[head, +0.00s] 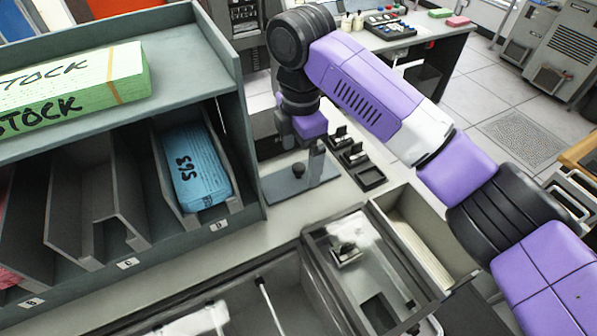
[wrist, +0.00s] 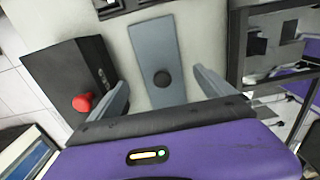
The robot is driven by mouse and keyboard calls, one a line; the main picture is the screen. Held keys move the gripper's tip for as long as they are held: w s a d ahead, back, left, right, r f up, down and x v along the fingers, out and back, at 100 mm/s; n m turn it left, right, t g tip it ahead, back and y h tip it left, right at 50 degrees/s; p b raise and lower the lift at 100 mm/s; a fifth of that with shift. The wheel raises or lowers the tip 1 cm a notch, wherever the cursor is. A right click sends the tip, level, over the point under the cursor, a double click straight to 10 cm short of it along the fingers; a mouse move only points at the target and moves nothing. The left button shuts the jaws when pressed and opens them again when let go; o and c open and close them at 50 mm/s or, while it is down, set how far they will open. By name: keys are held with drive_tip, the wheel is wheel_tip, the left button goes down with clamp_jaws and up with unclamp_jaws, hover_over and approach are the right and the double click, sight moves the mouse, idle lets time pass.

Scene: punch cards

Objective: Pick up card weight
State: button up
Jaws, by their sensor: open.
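A flat blue-grey plate with a round black knob, which looks like the card weight (head: 287,187), lies on the pale counter below my gripper. In the wrist view the card weight (wrist: 150,43) runs lengthwise between my fingers, with its knob near the middle of the gap. My gripper (head: 301,152) points down over it, and one grey finger shows beside the knob. In the wrist view my gripper (wrist: 163,84) is open, with a finger on either side of the plate and nothing held. I cannot tell how high the fingertips are above it.
A black box with a red knob (wrist: 83,102) stands close to the left finger. A shelf unit (head: 258,190) with a blue card stack (head: 197,170) rises at the left. A glass-topped tray (head: 375,290) holds a small metal block. Small black holders (head: 352,155) stand behind.

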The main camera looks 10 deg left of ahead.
sight(301, 165)
drive_tip(key=shift+d+f+p, duration=0.1)
drive_tip(key=shift+f+p, duration=0.3)
drive_tip(key=shift+f, duration=1.55)
drive_tip(key=shift+r, duration=0.1)
drive_tip(key=c, duration=2)
